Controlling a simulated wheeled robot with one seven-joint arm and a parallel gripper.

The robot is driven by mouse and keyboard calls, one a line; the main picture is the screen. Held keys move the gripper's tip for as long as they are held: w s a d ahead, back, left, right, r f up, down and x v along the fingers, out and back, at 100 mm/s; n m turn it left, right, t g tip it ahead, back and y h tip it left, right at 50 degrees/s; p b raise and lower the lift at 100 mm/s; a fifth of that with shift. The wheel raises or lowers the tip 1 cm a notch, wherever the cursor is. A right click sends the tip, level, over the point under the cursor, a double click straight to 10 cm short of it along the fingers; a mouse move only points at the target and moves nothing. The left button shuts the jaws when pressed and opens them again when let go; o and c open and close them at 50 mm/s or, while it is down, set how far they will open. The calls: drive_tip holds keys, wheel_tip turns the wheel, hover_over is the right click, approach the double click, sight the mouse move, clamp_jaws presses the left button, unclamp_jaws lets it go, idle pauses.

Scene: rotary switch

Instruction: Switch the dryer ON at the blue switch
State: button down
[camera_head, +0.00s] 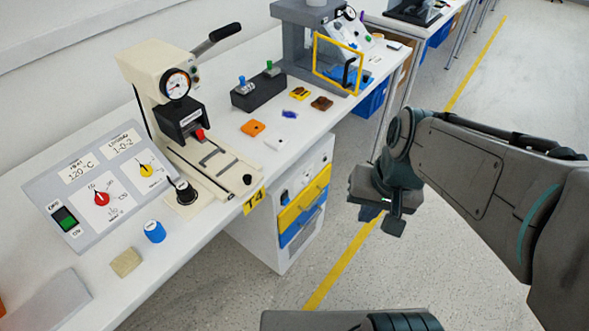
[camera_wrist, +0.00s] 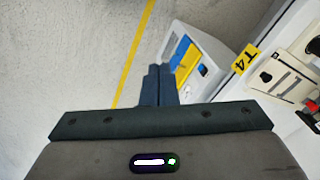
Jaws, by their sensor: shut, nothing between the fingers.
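No switch that is clearly blue and marked as a dryer can be made out. A sloped grey panel (camera_head: 75,225) on the bench bears a red knob (camera_head: 101,198), a yellow knob (camera_head: 146,170) and a green rocker switch (camera_head: 65,219) with small labels. Farther back, a black box (camera_head: 258,91) carries a blue-topped part (camera_head: 241,82) and a green-topped part (camera_head: 268,67); whether these are switches I cannot tell. My gripper (camera_head: 380,216) hangs over the floor right of the bench, clear of everything. Its fingers (camera_wrist: 158,85) are together and empty in the wrist view.
A cream press (camera_head: 150,82) with a gauge and lever stands behind the panel. A blue cylinder (camera_head: 154,231) and a tan block (camera_head: 126,262) lie before it. A drawer cabinet (camera_head: 296,215) stands under the bench. The floor beside the bench is free.

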sight(287, 203)
drive_tip(key=w+a+f+m+g+y+b, duration=0.1)
drive_tip(key=w+a+f+m+y+b, duration=0.1)
drive_tip(key=a+f+m+y+b, duration=0.5)
drive_tip(key=w+a+f+m+g+y+b, duration=0.15)
drive_tip(key=f+b, duration=0.35)
drive_tip(key=f, duration=0.6)
drive_tip(key=w+d+f+m+t+y+b, duration=0.1)
drive_tip(key=w+d+f+m+t+b, duration=0.2)
drive_tip(key=w+f+m+t+b, duration=0.2)
drive_tip(key=w+d+f+m+t+y+b, duration=0.2)
drive_tip(key=w+f+m+t+b, duration=0.4)
drive_tip(key=f+m, duration=0.4)
drive_tip(key=w+d+f+b, duration=0.1)
drive_tip(key=w, duration=0.1)
drive_tip(key=shift+w+f, duration=0.2)
drive_tip(key=shift+w, duration=0.2)
drive_tip(key=b+x, duration=0.3)
drive_tip(key=x, duration=1)
drive_tip(key=shift+a, duration=0.1)
drive_tip(key=shift+w+a+b, duration=0.3)
drive_tip(key=shift+w, duration=0.05)
